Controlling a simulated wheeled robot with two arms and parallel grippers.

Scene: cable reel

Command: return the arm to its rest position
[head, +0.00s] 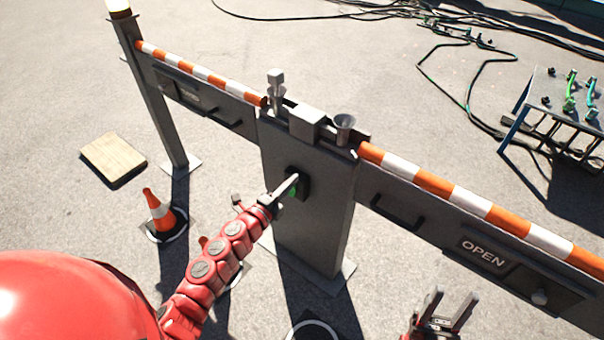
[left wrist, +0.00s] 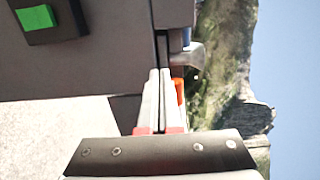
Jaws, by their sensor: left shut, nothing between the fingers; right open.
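My left gripper (head: 289,186) is shut and empty at the front of the grey central post (head: 318,235), close to a dark box with a green button (head: 292,191). In the left wrist view its closed fingers (left wrist: 158,100) point along the post, and the green button (left wrist: 37,17) shows at the upper left, apart from the fingertips. I cannot tell whether the fingers touch the post. My right gripper (head: 453,310) is open and empty at the bottom edge of the head view, below the right-hand barrier panel.
Orange-and-white barrier rails (head: 480,206) run both ways from the post, with an OPEN panel (head: 483,254) at right. Black cables (head: 425,65) and a table (head: 562,100) lie behind.

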